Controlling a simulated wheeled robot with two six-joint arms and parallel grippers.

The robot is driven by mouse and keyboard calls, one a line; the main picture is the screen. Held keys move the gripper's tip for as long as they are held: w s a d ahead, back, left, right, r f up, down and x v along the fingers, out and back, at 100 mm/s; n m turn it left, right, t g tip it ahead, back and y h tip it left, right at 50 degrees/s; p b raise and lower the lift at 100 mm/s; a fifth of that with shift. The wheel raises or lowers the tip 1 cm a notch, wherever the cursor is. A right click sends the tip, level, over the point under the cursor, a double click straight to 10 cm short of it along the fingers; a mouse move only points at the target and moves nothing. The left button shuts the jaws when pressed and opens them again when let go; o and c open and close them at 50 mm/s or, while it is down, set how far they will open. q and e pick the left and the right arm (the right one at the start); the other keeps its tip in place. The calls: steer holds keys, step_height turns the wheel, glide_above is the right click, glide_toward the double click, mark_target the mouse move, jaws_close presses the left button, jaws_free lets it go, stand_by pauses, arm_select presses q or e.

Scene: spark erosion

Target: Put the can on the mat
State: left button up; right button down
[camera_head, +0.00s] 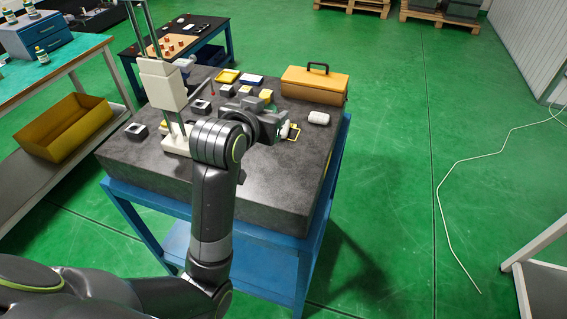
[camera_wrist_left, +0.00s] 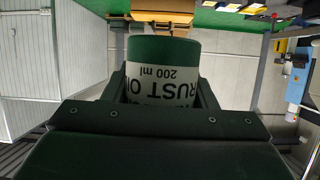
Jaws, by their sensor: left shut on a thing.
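The can (camera_wrist_left: 163,75) is green with a white label reading "RUST" and "200 ml", and it fills the space between my fingers in the left wrist view. My left gripper (camera_wrist_left: 160,92) is shut on it. In the camera_head view my left gripper (camera_head: 284,130) is over the right part of the dark stone table (camera_head: 270,185). There the can is mostly hidden by my gripper and wrist. I cannot make out a mat for certain in either view. My right gripper is not in view.
A yellow toolbox (camera_head: 315,87) stands at the table's back right, with a small white object (camera_head: 318,118) before it. A tall white-headed stand (camera_head: 162,85) rises at the left. Small dark blocks and trays (camera_head: 227,76) lie behind my wrist. The table's front is bare.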

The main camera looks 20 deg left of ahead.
arm_select(q)
steer(key=w+d+f+m+h+p, duration=0.1)
steer(key=w+f+p, duration=0.2)
steer(key=f, duration=0.7)
steer(key=w, duration=0.2)
steer(key=shift+w+d+h, duration=0.35)
steer(key=shift+h, duration=0.05)
step_height(320, 180, down, 6)
steer(key=shift+f+p, duration=0.15)
steer(key=shift+p, duration=0.65)
steer(key=shift+f+p, duration=0.6)
steer(key=shift+f, duration=0.95)
